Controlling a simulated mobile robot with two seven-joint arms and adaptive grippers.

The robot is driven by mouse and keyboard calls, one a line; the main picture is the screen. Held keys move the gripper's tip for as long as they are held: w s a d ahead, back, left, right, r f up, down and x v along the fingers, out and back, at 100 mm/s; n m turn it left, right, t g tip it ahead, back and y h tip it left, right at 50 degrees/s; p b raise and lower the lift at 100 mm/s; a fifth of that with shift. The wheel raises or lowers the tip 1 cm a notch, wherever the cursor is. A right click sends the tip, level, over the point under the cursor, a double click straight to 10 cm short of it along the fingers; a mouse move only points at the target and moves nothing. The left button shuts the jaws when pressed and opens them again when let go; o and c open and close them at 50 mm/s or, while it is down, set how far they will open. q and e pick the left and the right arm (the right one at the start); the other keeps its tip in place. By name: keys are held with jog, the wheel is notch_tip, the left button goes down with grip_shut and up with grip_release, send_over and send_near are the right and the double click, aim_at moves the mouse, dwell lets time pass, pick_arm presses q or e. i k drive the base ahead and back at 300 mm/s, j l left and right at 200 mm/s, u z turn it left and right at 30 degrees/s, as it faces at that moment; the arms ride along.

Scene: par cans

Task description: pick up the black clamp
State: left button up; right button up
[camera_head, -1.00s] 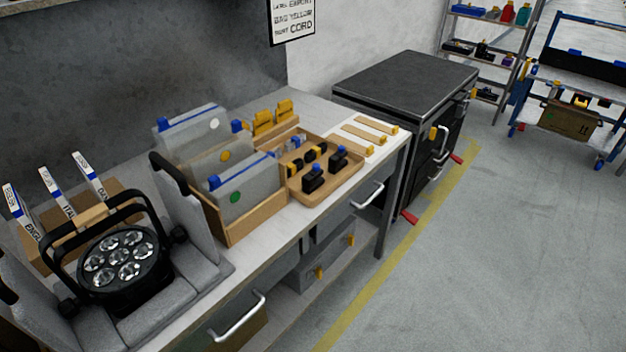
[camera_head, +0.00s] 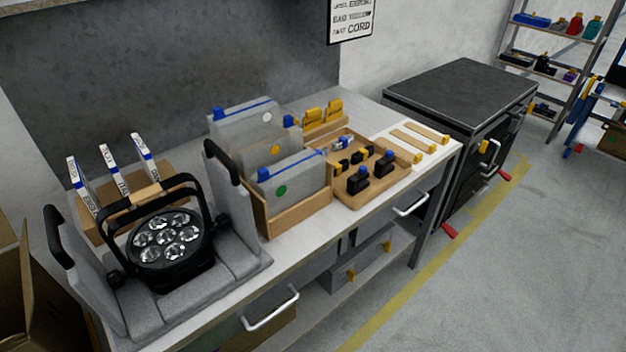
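Small black clamp-like pieces with blue tops lie in a shallow wooden tray (camera_head: 345,197) on the workbench. One black piece (camera_head: 357,181) is near the tray's front and another black piece (camera_head: 384,164) is to its right. Smaller black and yellow pieces lie behind them. I cannot tell for sure which one is the black clamp. Neither of my grippers is in view.
A black par can light (camera_head: 168,240) rests in a grey padded cradle at the bench's left. A wooden box (camera_head: 290,222) with grey bags stands left of the tray. A black-topped cabinet (camera_head: 460,92) stands beyond the bench. The floor (camera_head: 520,270) at right is clear.

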aim_at(358, 182)
jog(key=i+l+u, duration=0.15)
jog(key=l+u, duration=0.25)
jog(key=i+l+u, duration=0.1)
jog(key=l+u, duration=1.1)
jog(key=l, duration=0.15)
